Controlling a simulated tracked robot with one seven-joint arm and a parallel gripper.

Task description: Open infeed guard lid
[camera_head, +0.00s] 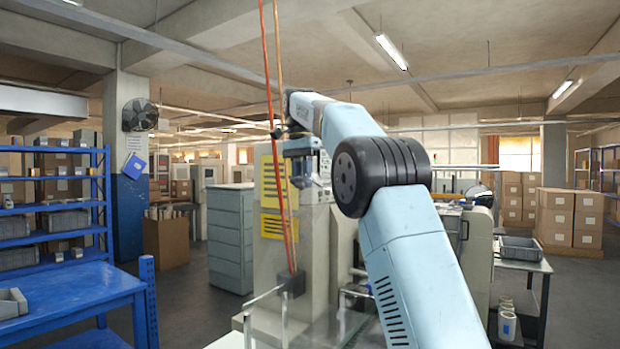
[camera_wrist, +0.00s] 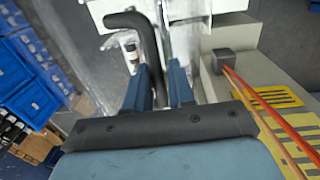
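My gripper (camera_wrist: 160,82) points down and away in the wrist view, its two blue fingers apart. A black curved bar (camera_wrist: 146,32), which looks like a handle, runs from the white machine parts down toward the gap between the fingers; whether it touches them I cannot tell. In the head view my gripper (camera_head: 304,172) hangs from the end of my raised arm, in front of the pale machine (camera_head: 335,240). Clear panels, seemingly the guard lid (camera_head: 345,322), show low at the bottom centre; my arm partly covers the area. The lid's hinge and handle are not clear there.
Orange-red cords (camera_head: 284,160) hang in front of the machine, ending at a dark block (camera_head: 291,283); they also show at the right of the wrist view (camera_wrist: 262,105). A blue workbench (camera_head: 70,295) stands at left, and a side table with a grey bin (camera_head: 521,249) at right.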

